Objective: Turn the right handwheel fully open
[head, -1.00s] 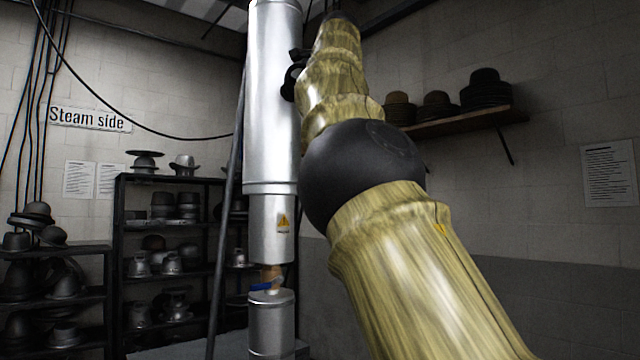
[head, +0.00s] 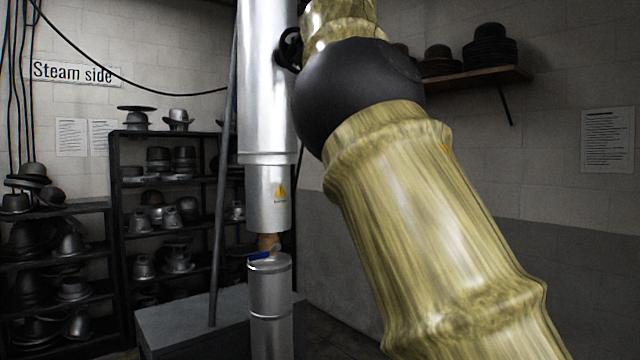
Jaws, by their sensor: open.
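A dark, ring-like part (head: 289,48) sits at the right side of the tall silver pipe (head: 266,90), high in the head view. It looks like a handwheel, but my arm hides much of it, so I cannot tell how far it is turned. My arm rises from the lower right past the pipe and leaves the picture at the top. My gripper is not in view, so I cannot see whether it touches the wheel.
Shelves of hats and moulds (head: 165,137) stand left; a wall shelf (head: 480,80) holds hats at right.

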